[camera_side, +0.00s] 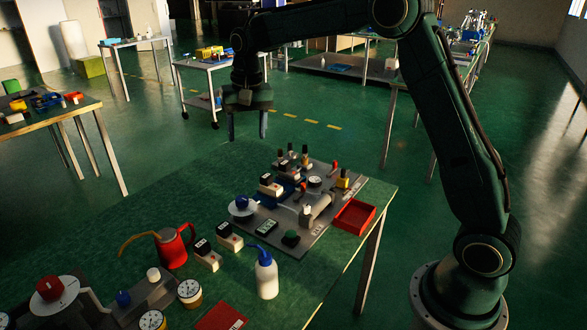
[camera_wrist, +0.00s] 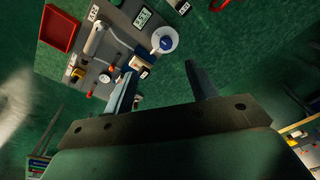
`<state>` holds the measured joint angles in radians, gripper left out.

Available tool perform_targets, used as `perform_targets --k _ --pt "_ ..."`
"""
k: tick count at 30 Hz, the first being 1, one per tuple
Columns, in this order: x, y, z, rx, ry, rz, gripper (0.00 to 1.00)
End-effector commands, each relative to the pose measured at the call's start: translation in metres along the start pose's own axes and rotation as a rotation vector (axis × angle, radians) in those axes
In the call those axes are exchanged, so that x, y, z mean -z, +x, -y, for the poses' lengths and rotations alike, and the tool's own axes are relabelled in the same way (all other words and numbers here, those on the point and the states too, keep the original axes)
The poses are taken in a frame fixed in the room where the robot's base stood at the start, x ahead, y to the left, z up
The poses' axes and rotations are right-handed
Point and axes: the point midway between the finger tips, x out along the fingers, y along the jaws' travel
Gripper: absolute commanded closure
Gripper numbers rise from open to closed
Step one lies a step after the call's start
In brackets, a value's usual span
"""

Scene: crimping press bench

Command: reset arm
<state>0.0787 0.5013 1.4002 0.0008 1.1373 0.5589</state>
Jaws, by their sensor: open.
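My gripper (camera_side: 248,128) hangs in the air above the far left part of the bench, higher than the things on it. Its two fingers point down and are spread apart, with nothing between them. In the wrist view my gripper (camera_wrist: 162,82) also shows both fingers apart and empty. Below it is the grey press plate (camera_side: 335,205), which carries several small devices, knobs and a cylinder (camera_side: 317,209). The plate also shows in the wrist view (camera_wrist: 112,48), upper left of the fingers. My gripper touches nothing.
A red tray (camera_side: 354,216) lies at the bench's right edge. A red kettle (camera_side: 172,248), a white bottle (camera_side: 266,276) and gauges (camera_side: 190,291) stand at the front. The green bench top (camera_side: 185,195) is bare at the far left. Other tables stand behind.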

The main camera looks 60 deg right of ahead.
Motion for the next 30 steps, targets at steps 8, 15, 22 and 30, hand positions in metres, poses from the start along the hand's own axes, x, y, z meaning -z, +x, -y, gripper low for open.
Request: perform_targets --k 8,15,22,30 --pt "-0.046 -0.052 -0.021 0.035 -0.106 -0.059 0.43" --pt "-0.088 -0.084 -0.043 0.06 -0.197 -0.108 0.43" --pt "-0.132 -0.104 -0.067 0.081 -0.283 -0.158 0.43" --pt "-0.183 -0.116 -0.097 0.102 -0.383 -0.218 0.43"
